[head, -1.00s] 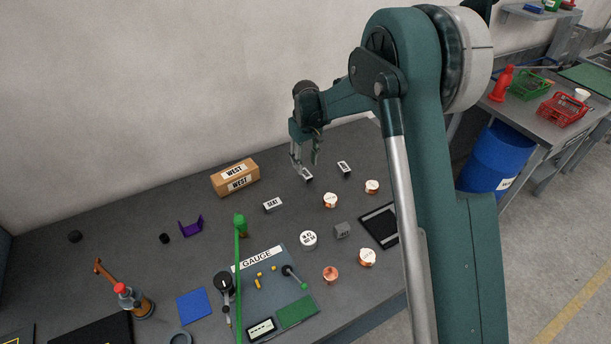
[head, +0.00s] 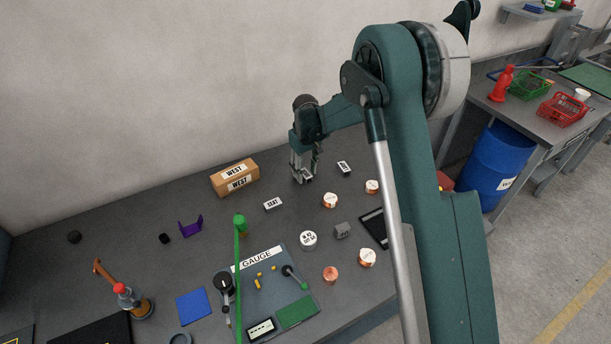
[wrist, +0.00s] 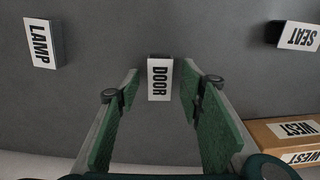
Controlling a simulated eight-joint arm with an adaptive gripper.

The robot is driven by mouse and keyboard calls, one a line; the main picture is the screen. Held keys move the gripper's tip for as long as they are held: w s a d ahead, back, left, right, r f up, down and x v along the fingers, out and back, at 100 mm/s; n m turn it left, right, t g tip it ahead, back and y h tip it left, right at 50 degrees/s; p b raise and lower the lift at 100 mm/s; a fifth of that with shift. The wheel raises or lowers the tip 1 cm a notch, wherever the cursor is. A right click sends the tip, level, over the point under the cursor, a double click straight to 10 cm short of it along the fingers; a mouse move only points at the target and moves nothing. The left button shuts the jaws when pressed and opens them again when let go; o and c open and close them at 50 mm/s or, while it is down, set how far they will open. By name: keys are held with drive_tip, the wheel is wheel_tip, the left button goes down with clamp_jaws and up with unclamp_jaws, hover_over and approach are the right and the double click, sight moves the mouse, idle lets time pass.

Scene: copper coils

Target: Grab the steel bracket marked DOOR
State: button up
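The steel bracket marked DOOR (wrist: 160,78) is a small block with a white label on the dark table. In the wrist view it lies between the tips of my gripper (wrist: 158,72), with a gap visible on each side. My gripper is open, its two green pads spread apart. In the head view my gripper (head: 303,178) is low at the table near the wall, and its fingers mostly hide the bracket.
The LAMP block (head: 344,168) lies to the right of my gripper and the SEAT block (head: 273,204) to its lower left. The WEST box (head: 235,178) stands to the left. Copper coils (head: 330,200) are in front.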

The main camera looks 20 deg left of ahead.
sight(305, 173)
drive_tip(key=c, duration=1)
drive_tip(key=shift+r, duration=0.15)
wheel_tip(305, 173, up, 10)
drive_tip(key=shift+f, duration=0.1)
idle(0.7)
